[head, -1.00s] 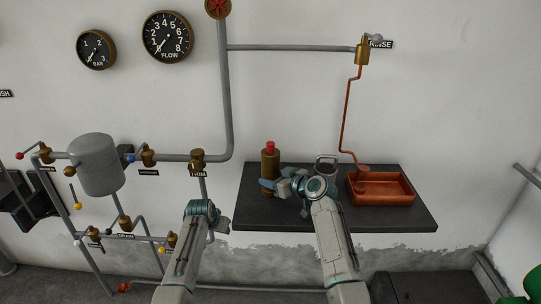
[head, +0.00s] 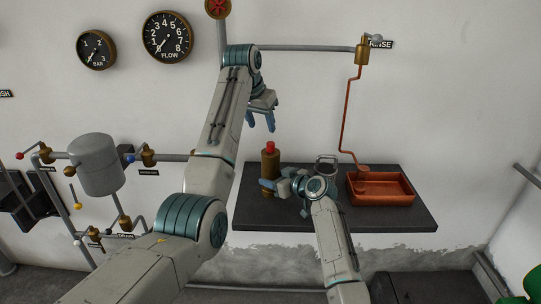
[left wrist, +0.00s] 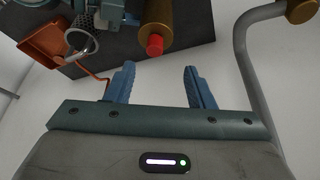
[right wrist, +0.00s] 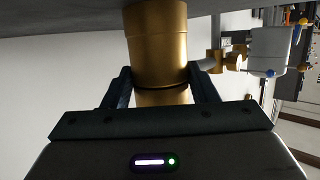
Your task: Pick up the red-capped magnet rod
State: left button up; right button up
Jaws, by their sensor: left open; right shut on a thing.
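The red cap (head: 270,147) of the magnet rod sticks up from the top of an upright brass cylinder (head: 270,162) on the dark shelf. Any lower part of the rod is hidden inside the brass. My right gripper (head: 268,184) is shut on the brass cylinder near its lower part; the right wrist view shows the brass (right wrist: 157,45) between its fingers. My left gripper (head: 261,128) is open and empty, above the red cap, fingers pointing down. In the left wrist view the red cap (left wrist: 155,45) lies just beyond the open fingertips, roughly centred between them.
The dark shelf (head: 330,223) also carries a mesh cup with a ring-like rim (head: 325,162) and a copper tray (head: 381,198) to the right. A thin copper pipe (head: 346,120) runs down to the tray. Grey pipes and a tank (head: 96,164) are at left.

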aim_at(270, 144)
pick_arm(q)
jog(key=x, duration=0.4)
jog(key=shift+w+d+f, duration=0.1)
jog(key=shift+f, duration=0.15)
jog(key=x, duration=0.4)
jog(key=shift+d, duration=0.45)
jog(key=shift+w+f, duration=0.2)
jog(key=shift+f, duration=0.3)
jog(key=shift+f, duration=0.15)
grip_shut()
